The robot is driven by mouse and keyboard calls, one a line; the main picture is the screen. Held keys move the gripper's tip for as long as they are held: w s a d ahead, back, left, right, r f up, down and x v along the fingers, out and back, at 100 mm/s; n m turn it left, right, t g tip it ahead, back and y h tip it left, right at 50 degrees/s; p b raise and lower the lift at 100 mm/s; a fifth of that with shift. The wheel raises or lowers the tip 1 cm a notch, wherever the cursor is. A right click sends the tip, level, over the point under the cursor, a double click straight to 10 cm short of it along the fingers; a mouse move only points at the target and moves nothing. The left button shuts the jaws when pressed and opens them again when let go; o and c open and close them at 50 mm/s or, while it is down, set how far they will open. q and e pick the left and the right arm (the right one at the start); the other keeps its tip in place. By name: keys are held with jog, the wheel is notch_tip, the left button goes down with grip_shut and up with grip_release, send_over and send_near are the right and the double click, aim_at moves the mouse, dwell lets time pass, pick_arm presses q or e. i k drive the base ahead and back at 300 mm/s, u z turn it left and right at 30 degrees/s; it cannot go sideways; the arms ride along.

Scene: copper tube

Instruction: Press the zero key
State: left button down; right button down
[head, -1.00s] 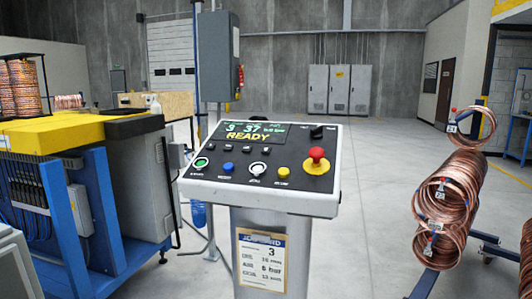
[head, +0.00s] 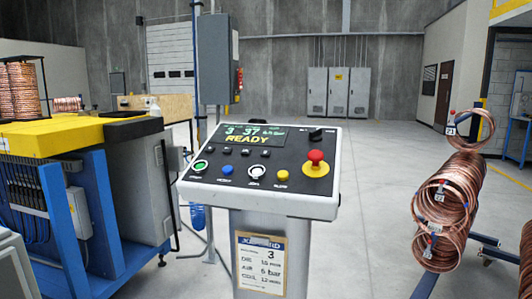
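A control panel (head: 190,188) on a grey pedestal stands in the middle of the head view. Its screen reads READY (head: 250,144) in yellow, with figures above it. A row of small black keys (head: 246,152) lies below the screen; their markings are too small to read, so I cannot tell which is the zero key. A red mushroom knob (head: 316,156) stands at the right. Neither gripper shows.
A blue-framed machine with a yellow top (head: 60,138) stands close on the left. Copper coils (head: 448,205) hang on a rack at the right. A paper sign (head: 261,263) is on the pedestal. Open floor (head: 375,170) lies between the panel and the coils.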

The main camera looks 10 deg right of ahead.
aim_at(265, 153)
jog(key=u, duration=0.3)
jog(key=k, duration=0.75)
jog(key=u, duration=0.6)
jog(key=k, duration=0.55)
jog(key=u, duration=0.5)
jog(key=i, duration=1.75)
jog(key=z, duration=1.2)
jog(key=i, duration=1.1)
jog(key=z, duration=1.15)
